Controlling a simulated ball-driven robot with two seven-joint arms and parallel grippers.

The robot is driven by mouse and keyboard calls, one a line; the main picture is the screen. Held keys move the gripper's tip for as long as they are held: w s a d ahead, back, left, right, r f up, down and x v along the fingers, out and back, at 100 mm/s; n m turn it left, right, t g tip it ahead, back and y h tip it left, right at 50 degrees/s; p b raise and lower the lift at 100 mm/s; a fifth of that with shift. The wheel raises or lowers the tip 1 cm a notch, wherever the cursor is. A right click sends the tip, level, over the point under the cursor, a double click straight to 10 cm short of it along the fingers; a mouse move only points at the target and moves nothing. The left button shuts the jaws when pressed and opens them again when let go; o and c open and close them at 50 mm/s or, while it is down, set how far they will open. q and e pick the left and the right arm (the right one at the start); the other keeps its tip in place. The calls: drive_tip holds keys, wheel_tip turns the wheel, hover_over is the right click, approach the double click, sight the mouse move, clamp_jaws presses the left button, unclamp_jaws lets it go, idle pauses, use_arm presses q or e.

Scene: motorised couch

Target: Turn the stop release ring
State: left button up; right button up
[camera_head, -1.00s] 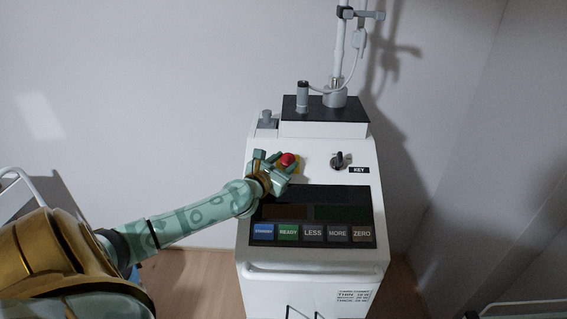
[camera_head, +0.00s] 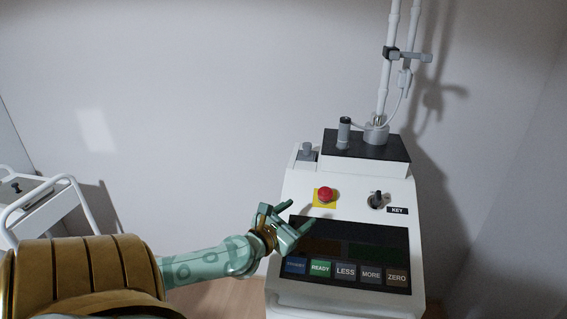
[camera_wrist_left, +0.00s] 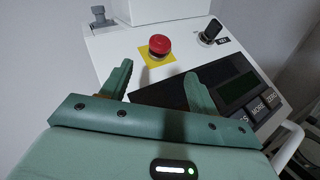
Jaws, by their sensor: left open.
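The red stop button (camera_head: 325,194) sits on a yellow square (camera_head: 318,204) on the sloped top of the white machine (camera_head: 300,183). It also shows in the left wrist view (camera_wrist_left: 160,45), beyond my fingers. No separate release ring can be made out. My left gripper (camera_head: 299,216) is open and empty. It is in front of and a little left of the button, apart from it. In the left wrist view my two fingers (camera_wrist_left: 160,80) are spread, with the button past the gap between their tips. My right gripper is not in view.
Right of the button is a key switch (camera_head: 377,200). Below is a dark panel with several labelled buttons (camera_head: 345,272). Behind stands a black-topped box (camera_head: 365,146) with a tall white pole (camera_head: 390,65). A white trolley (camera_head: 50,205) is at the left.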

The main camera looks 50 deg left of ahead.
use_arm(q)
drive_tip(key=s, duration=0.3)
drive_tip(key=s+d, duration=0.1)
drive_tip(key=s, duration=0.1)
drive_tip(key=shift+r, duration=0.2)
idle(0.3)
